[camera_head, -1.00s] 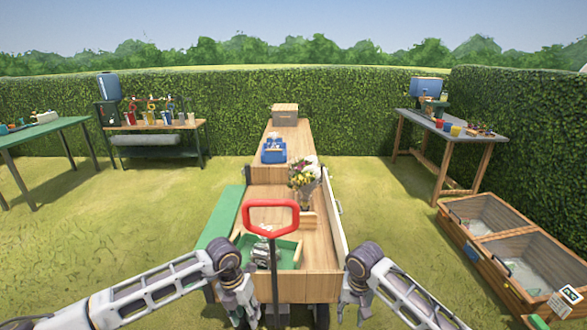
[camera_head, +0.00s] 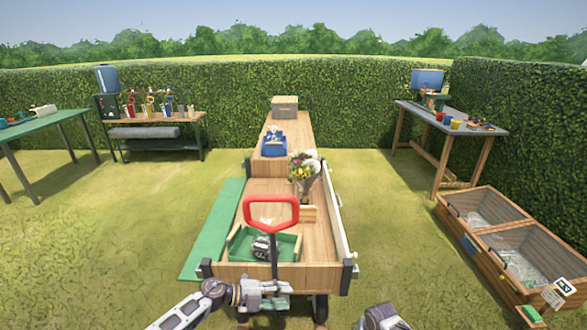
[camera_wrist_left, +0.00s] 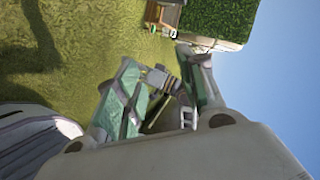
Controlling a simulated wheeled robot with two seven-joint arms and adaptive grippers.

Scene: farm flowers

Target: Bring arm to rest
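My left gripper (camera_head: 281,297) is low in the middle of the head view, at the front end of the wooden cart (camera_head: 318,277). It points to the right, close to the shaft below the cart's red handle (camera_head: 272,213). The head view does not show whether its fingers are apart or closed, or whether they touch the shaft.
Worktables stand at the left (camera_head: 42,137) and right (camera_head: 455,121). Wooden bins (camera_head: 470,250) stand at right.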

